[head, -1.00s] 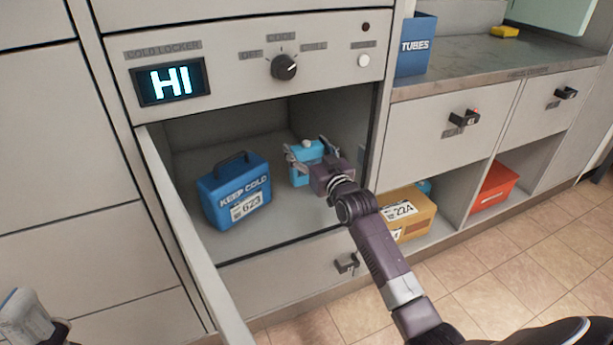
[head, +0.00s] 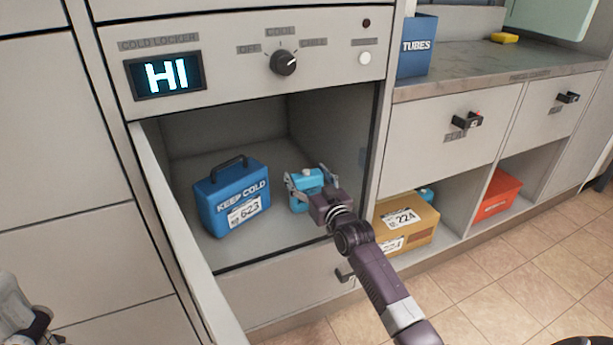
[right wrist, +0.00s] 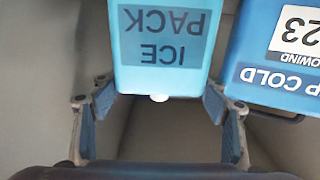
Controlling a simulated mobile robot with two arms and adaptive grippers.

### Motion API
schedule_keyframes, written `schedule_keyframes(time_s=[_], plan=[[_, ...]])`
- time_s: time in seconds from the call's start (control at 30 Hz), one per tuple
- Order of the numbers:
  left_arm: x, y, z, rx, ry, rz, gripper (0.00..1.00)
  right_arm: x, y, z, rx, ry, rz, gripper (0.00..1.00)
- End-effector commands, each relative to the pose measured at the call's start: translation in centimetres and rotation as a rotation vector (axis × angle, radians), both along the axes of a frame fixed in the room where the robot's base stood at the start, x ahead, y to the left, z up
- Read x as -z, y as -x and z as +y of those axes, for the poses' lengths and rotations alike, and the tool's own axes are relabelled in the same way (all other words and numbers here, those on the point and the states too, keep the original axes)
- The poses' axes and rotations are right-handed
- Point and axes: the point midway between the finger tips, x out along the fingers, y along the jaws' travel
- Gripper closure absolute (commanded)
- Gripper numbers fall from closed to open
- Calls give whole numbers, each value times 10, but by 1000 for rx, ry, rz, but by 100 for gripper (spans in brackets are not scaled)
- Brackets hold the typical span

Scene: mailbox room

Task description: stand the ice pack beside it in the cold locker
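The light-blue ice pack (head: 307,190) is upright inside the open cold locker (head: 270,249), right of the blue KEEP COLD box (head: 232,200), with a gap between them. My right gripper (head: 308,182) has its fingers on either side of the pack near its white cap and is shut on it. In the right wrist view the ice pack (right wrist: 162,45) appears upside down between the fingertips, with the KEEP COLD box (right wrist: 280,55) at right. I cannot tell if the pack's base touches the locker floor. My left gripper (head: 18,315) is partly in view at the lower left; its fingers are unclear.
The locker's open door (head: 180,235) stands out on the left. The panel above has a HI display (head: 166,75) and a knob (head: 284,63). A cardboard box (head: 408,222) and a red box (head: 497,193) sit in cubbies to the right.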

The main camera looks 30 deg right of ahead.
Motion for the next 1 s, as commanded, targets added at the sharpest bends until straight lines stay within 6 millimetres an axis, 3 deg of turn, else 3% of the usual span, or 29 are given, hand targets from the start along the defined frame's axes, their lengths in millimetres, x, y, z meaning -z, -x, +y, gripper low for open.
schedule_keyframes(time_s=[0.13,0.57,0.73,1.0], plan=[[0,0,0,0,0,-1,3,1,0,0,0,0,2,15],[-6,2,0,1,2,-5,3,-2,8,0,0,0,4,15],[4,1,1,2,2,58,3,-4,36,2,0,1,5,15],[-9,3,2,3,6,69,3,-4,89,5,0,0,4,15]])
